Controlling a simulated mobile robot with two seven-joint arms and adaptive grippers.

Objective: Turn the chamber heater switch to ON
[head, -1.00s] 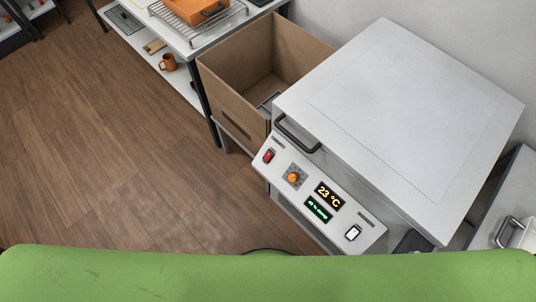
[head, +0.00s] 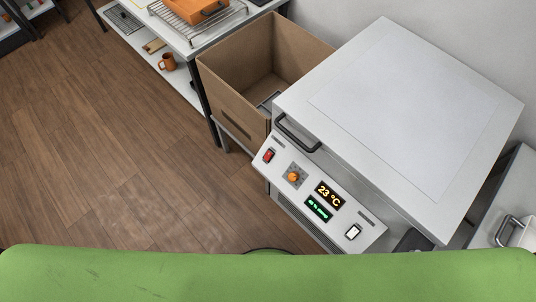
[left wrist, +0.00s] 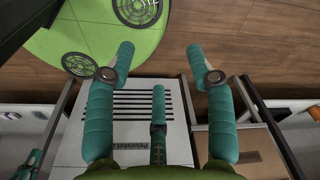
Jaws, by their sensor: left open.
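A white chamber (head: 400,110) with a flat lid and a dark handle (head: 296,134) stands at the right in the head view. Its sloped front panel carries a red rocker switch (head: 268,156) at the left end and a white rocker switch (head: 352,232) at the right end. The labels are too small to read, so I cannot tell which is the chamber heater switch. My left gripper (left wrist: 160,62) shows only in the left wrist view, with its teal fingers spread and nothing between them. A white slotted face (left wrist: 145,105) lies beyond the fingers.
Between the switches are an orange knob (head: 293,176), a 23 °C display (head: 329,195) and a green-lit display (head: 318,208). An open cardboard box (head: 232,105) stands left of the chamber. A bench with a wire rack (head: 200,25) is behind. The wood floor (head: 110,140) is clear.

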